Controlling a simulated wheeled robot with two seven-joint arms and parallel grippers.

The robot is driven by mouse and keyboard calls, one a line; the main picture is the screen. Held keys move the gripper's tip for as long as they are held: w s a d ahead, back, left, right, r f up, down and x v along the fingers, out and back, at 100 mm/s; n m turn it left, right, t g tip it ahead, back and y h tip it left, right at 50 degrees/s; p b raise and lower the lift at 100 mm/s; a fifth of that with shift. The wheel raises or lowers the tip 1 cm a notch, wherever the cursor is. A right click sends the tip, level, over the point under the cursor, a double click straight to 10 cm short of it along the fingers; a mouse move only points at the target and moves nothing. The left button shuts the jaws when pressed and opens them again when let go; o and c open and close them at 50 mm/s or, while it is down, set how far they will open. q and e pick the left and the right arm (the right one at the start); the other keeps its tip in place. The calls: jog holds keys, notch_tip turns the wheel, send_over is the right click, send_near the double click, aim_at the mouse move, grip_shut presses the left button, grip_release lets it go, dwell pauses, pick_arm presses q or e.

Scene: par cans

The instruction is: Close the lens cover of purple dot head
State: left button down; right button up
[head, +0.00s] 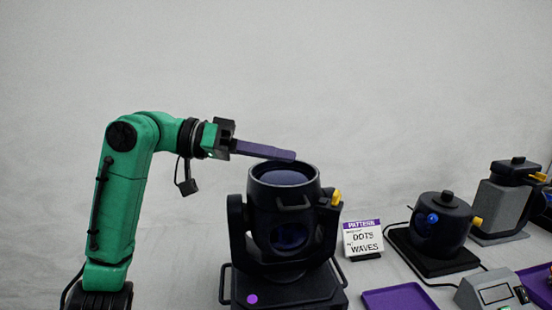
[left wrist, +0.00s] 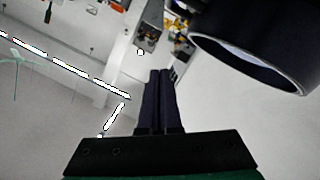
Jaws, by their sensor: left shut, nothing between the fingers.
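The purple dot head (head: 283,220) is a black moving-head lamp in a yoke, with a purple dot (head: 252,299) on its base. Its round top rim is open upward, and a dark blue lens (head: 284,178) shows inside it. I cannot make out a separate cover. A yellow tab (head: 336,197) sits at its upper right. My left gripper (head: 294,156) is shut and empty, its long dark fingers pointing right, with the tips over the far rim; contact cannot be told. In the left wrist view its fingers (left wrist: 160,75) are together, left of a dark barrel rim (left wrist: 290,80).
A pattern card (head: 362,238) reading dots and waves stands right of the head. Further right are a second black lamp (head: 440,224) with a yellow tab, a grey-and-black unit (head: 502,200), a purple tray (head: 398,298) and a grey box (head: 492,291).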

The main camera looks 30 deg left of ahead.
aim_at(281, 206)
pick_arm(q)
jog(key=f+b, duration=0.1)
jog(key=s+d+f+m+b, duration=0.1)
jog(key=f+b, duration=0.1)
jog(key=f+m+b, duration=0.1)
jog(key=f+b, duration=0.1)
jog(key=shift+s+d+f+y, duration=0.1)
jog(key=shift+s+d+y, duration=0.1)
jog(key=shift+s+y, duration=0.15)
jog(key=shift+s+d+f+m+t+b, duration=0.1)
jog(key=shift+s+f+m+t+b, duration=0.05)
jog(key=shift+f+m+b, duration=0.3)
jog(key=shift+s+d+f+m+t+b, duration=0.15)
jog(key=shift+f+m+b, duration=0.15)
jog(key=shift+b, duration=0.25)
